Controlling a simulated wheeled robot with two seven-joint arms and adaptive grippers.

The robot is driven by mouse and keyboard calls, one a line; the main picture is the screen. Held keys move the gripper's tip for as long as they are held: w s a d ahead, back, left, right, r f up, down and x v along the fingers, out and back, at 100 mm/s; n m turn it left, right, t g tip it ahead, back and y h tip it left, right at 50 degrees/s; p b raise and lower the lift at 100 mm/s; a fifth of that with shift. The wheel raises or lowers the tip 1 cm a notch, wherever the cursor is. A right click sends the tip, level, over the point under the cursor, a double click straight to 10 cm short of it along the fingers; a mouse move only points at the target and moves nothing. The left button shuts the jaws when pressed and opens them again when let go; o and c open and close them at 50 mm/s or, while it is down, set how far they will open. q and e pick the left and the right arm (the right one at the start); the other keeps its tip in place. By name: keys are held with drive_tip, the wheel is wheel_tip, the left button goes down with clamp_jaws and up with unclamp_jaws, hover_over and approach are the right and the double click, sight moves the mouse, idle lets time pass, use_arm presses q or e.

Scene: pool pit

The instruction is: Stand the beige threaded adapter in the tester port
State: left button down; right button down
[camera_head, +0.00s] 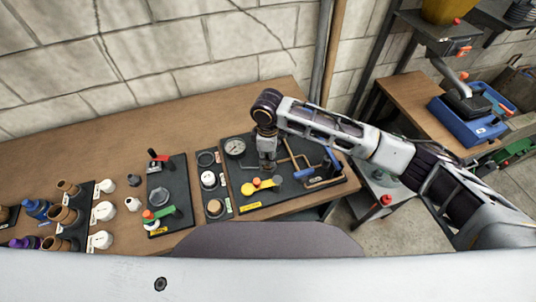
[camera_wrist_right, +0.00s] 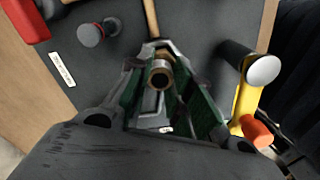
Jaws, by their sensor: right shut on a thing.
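My right gripper (camera_head: 268,167) points down over the dark tester board (camera_head: 240,185), the one with the round gauge (camera_head: 235,147). In the right wrist view its two green-padded fingers (camera_wrist_right: 156,92) are closed around a small tan ring-ended piece (camera_wrist_right: 160,73). This looks like the beige threaded adapter; its open end shows, and the fingers hide its sides. In the head view the gripper hides it. I cannot make out the tester port clearly or tell whether the piece touches the board. My left gripper is not in view.
A yellow valve handle (camera_head: 260,186) with an orange knob is close beside the gripper; it also shows in the right wrist view (camera_wrist_right: 245,100). Copper pipes and a blue handle (camera_head: 331,160) are to the right. Boards with several fittings (camera_head: 104,211) cover the left bench.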

drive_tip(key=shift+f, duration=0.45)
drive_tip(key=shift+f+p, duration=0.1)
drive_tip(key=shift+p, duration=0.45)
idle(0.8)
drive_tip(key=c, duration=1.2)
unclamp_jaws()
drive_tip(key=shift+o, duration=0.2)
drive_tip(key=o, duration=0.4)
drive_tip(key=shift+c, duration=0.2)
